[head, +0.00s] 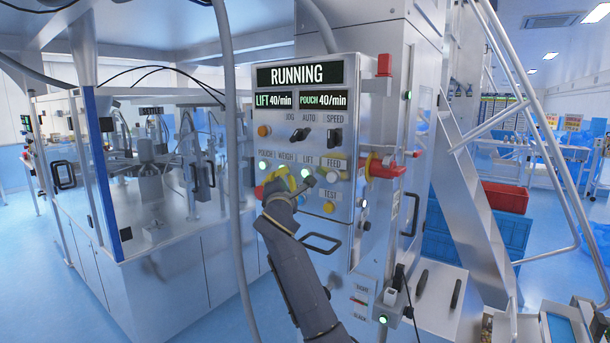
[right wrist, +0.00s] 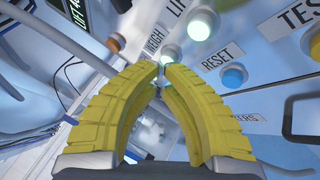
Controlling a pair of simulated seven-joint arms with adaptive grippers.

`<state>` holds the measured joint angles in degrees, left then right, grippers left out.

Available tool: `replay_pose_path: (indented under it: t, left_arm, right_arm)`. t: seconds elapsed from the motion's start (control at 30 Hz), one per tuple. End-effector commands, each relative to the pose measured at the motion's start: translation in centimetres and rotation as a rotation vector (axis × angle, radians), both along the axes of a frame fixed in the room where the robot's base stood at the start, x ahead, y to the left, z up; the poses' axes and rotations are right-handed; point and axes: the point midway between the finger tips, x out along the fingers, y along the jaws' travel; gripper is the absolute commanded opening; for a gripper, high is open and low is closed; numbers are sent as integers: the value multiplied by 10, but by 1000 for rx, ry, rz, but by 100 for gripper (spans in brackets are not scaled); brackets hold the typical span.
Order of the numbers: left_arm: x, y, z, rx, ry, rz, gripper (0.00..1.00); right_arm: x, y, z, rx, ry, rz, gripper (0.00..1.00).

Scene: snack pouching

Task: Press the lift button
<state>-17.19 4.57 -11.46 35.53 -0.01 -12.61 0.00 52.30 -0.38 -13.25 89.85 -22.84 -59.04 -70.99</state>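The lift button (right wrist: 203,25) is a round, pale, lit button under the LIFT label on the control panel (head: 300,113). In the head view the lift button (head: 307,173) shows just right of my right gripper (head: 287,176). In the right wrist view my right gripper (right wrist: 161,68) has yellow ribbed fingers with their tips almost together and nothing visible held between them. The tips lie close to the weigh button (right wrist: 170,53), left of and below the lift button in that view. I cannot tell whether they touch the panel. My left gripper is not in view.
The panel display (head: 297,74) reads RUNNING. A blue reset button (right wrist: 233,76) and a yellow test button (head: 329,207) sit below the row. A feed button (head: 333,177) is to the right. A grey hose (head: 232,150) hangs left of the panel; a handle (head: 320,243) sticks out below.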

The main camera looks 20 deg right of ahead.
Motion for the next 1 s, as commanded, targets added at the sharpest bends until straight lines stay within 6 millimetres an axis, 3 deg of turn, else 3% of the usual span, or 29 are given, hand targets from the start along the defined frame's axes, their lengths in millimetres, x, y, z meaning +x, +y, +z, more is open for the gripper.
replay_pose_path:
  t: [0.4,0.93,0.97,1.0]
  left_arm:
    - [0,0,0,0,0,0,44]
    - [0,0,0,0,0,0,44]
    - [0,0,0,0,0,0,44]
    - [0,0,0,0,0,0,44]
  right_arm:
    - [21,-30,1,0,-1,0,0]
    - [25,-35,0,1,-1,1,0]
    - [25,-35,0,1,-1,1,5]
    - [25,-35,0,1,-1,1,0]
